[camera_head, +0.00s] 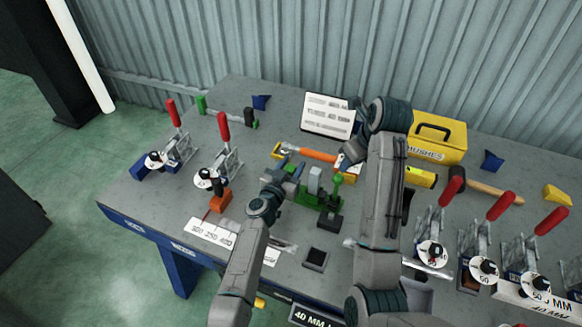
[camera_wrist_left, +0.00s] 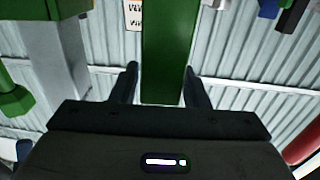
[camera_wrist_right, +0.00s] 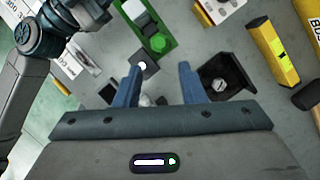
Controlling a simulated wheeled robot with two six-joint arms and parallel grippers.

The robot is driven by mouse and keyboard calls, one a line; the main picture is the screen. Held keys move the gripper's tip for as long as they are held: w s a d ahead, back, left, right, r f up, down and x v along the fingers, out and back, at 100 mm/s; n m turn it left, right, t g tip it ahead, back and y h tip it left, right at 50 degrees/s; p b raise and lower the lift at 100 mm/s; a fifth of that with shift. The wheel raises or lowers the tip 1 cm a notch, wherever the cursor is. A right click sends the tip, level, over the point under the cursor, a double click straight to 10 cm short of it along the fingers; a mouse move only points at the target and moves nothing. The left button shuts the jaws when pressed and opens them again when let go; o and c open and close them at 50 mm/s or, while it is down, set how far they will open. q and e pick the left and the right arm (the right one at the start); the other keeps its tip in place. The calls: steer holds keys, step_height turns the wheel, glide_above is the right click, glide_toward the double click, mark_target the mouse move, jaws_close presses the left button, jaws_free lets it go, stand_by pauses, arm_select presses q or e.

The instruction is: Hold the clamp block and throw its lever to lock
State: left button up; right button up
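The green clamp block (camera_head: 312,200) sits on the bench, with a grey upright and a green round-knobbed lever (camera_head: 338,180) standing up. My left gripper (camera_head: 288,178) is at the block's left end. In the left wrist view, a green bar (camera_wrist_left: 165,50) of the block lies between the fingers, with narrow gaps beside it; the fingers look spread. My right gripper (camera_wrist_right: 160,85) points down over the bench, open and empty. In its view, the block (camera_wrist_right: 145,30) and round green knob (camera_wrist_right: 158,43) lie beyond the fingertips, apart from them.
Toggle clamps with red handles stand at left (camera_head: 228,160) and right (camera_head: 433,220). An orange-handled hammer (camera_head: 310,153) lies behind the block, a yellow bushes bin (camera_head: 437,138) further back. A dark square tray (camera_head: 315,258) is in front. My right arm hides part of the bench.

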arm_select(q)
jaws_close()
arm_select(e)
steer(key=c, duration=0.6)
steer(key=shift+n, duration=0.6)
jaws_close()
steer(key=w+m, duration=0.1)
steer(key=m, duration=1)
steer(key=m+y, duration=0.1)
steer(key=m, duration=0.9)
steer(key=w+m+y, duration=0.1)
steer(key=m, duration=1)
steer(key=shift+w+a+r+m+g, duration=0.25)
steer(key=shift+w+a+m+g, duration=0.05)
steer(key=shift+a+g, duration=0.1)
